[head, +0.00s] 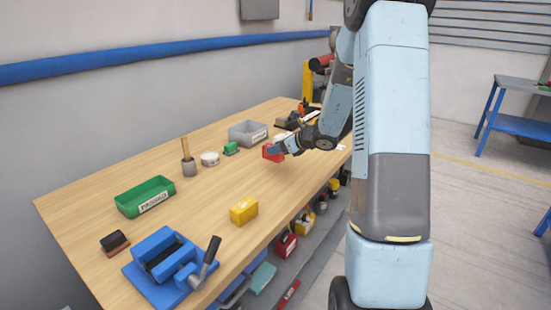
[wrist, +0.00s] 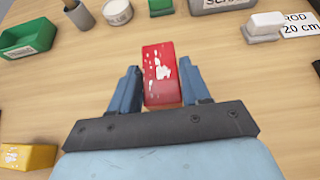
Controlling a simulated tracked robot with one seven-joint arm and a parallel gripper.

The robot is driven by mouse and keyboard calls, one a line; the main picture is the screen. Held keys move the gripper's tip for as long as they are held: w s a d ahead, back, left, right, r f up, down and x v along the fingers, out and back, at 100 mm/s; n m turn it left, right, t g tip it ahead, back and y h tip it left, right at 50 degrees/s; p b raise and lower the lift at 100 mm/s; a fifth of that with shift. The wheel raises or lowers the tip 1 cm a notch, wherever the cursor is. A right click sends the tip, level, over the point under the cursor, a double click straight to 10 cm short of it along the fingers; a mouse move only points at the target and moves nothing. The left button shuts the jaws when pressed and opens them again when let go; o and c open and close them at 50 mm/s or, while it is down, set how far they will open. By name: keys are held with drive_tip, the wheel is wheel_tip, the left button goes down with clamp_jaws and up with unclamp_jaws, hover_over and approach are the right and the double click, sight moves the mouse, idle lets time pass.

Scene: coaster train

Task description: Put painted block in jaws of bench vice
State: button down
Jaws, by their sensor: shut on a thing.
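A red block with white paint specks (wrist: 158,72) is between the blue fingers of my gripper (wrist: 160,88) in the wrist view. My gripper is shut on it. In the head view the red block (head: 272,152) shows at the tip of my gripper (head: 275,150), over the right part of the bench; whether it touches the bench is hard to tell. The blue bench vice (head: 165,262) stands at the near left of the bench, with a dark handle. A gap shows between its jaws. The vice is not in the wrist view.
A yellow block (head: 244,210) lies between the vice and my gripper. A green tray (head: 146,197), a grey pot with a stick (head: 188,166), a round white tin (head: 209,159), a green block (head: 231,148) and a grey bin (head: 248,133) line the back. A dark brush-like block (head: 114,243) lies beside the vice.

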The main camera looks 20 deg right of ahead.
sight(276, 157)
drive_tip(key=shift+w+a+f, duration=0.1)
drive_tip(key=shift+w+f, duration=0.6)
drive_tip(key=shift+f, duration=0.15)
wheel_tip(276, 157, down, 3)
drive_tip(key=shift+w+f, duration=0.1)
drive_tip(key=c, duration=0.5)
unclamp_jaws()
